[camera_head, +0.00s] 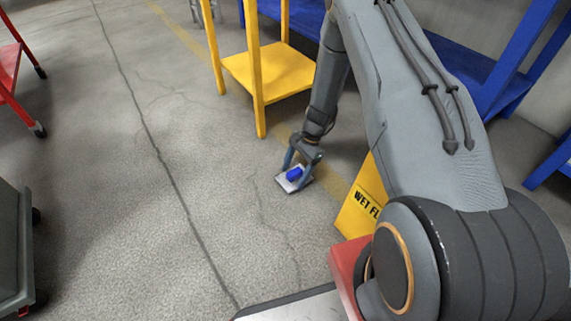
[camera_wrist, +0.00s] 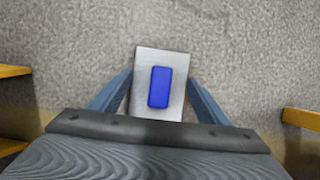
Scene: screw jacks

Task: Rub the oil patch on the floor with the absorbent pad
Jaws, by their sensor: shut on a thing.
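The absorbent pad (camera_head: 290,184) is a flat pale grey square with a blue block grip on top. My gripper (camera_head: 299,172) is shut on the blue grip, low at the floor beside the yellow stand. In the wrist view the pad (camera_wrist: 143,110) lies between my two blue-grey fingers (camera_wrist: 160,98), with the blue block facing the camera. I cannot tell whether the pad touches the floor. No oil patch can be made out in either view; it may be hidden under the pad or behind my arm.
A yellow wet-floor sign (camera_head: 362,205) stands just right of the pad. A yellow stand (camera_head: 268,72) is behind it, and blue shelving (camera_head: 505,75) lines the right. A red cart (camera_head: 12,75) and grey cart (camera_head: 10,245) are at left. The cracked concrete floor (camera_head: 120,170) is clear between.

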